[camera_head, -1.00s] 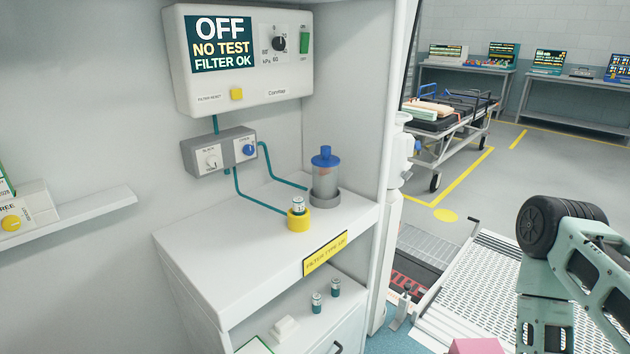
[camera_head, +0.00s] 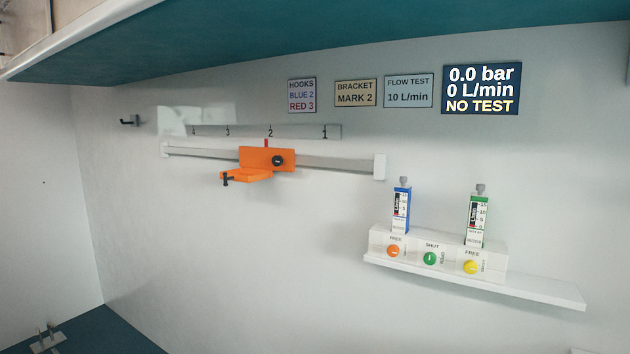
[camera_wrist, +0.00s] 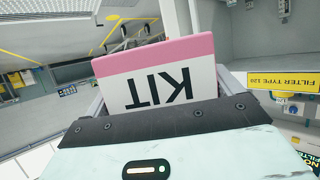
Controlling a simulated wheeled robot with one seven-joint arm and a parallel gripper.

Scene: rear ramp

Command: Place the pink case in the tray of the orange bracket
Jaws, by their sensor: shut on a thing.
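The pink case (camera_wrist: 150,55), with a white face marked KIT upside down in this view, is held in my gripper (camera_wrist: 160,92) in the wrist view. The finger ends are mostly hidden by the case. The orange bracket (camera_head: 280,152) sits on a horizontal grey rail on the wall in the head view, at the red mark by number 2. Its small orange tray (camera_head: 246,175) juts out to the lower left and looks empty, with a dark clamp handle at its left end. My gripper and the case are not in the head view.
A white shelf (camera_head: 535,287) at the right carries a white block with coloured knobs and two upright flow meters (camera_head: 401,210). A teal overhead shelf (camera_head: 250,45) runs above. A dark hook (camera_head: 130,121) is at the left. The wall below the bracket is clear.

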